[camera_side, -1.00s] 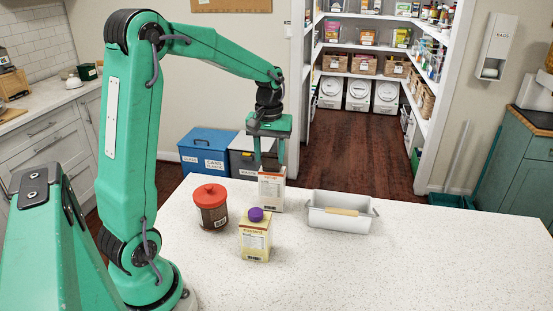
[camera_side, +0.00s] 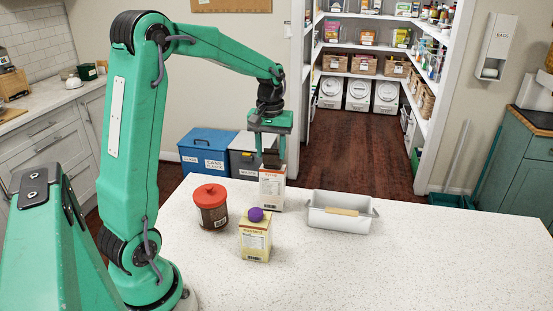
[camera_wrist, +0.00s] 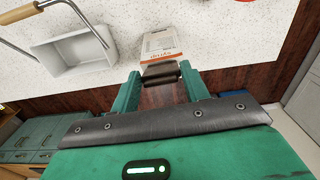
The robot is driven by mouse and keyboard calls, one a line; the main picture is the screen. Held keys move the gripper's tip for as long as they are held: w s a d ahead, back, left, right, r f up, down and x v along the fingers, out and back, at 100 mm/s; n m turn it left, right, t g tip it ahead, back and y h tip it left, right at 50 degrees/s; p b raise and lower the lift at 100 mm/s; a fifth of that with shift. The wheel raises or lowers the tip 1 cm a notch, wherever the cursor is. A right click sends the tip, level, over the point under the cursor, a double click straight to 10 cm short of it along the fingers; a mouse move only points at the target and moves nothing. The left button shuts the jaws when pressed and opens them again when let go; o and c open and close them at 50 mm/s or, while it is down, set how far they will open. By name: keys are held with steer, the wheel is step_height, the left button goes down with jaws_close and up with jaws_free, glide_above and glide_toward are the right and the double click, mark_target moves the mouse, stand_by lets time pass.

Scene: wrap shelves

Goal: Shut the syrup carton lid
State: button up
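The syrup carton (camera_side: 271,190) is white with orange print and stands upright near the back edge of the counter. In the wrist view, it (camera_wrist: 160,43) shows beyond my fingertips with its printed face partly visible. My gripper (camera_side: 271,158) points straight down just above the carton's top.
A yellow carton with a purple cap (camera_side: 255,238) and a red-lidded jar (camera_side: 211,207) stand in front and to the left. A white tray with a wooden handle (camera_side: 341,211) is to the right. The right part of the counter (camera_side: 450,260) is clear.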

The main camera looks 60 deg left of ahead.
steer(key=shift+w+a+r, duration=0.15)
steer(key=shift+w+a, duration=0.95)
steer(key=shift+a, duration=0.15)
stand_by(3.6)
steer(key=o, duration=0.4)
steer(key=shift+r, duration=0.2)
steer(key=shift+r, duration=3.35)
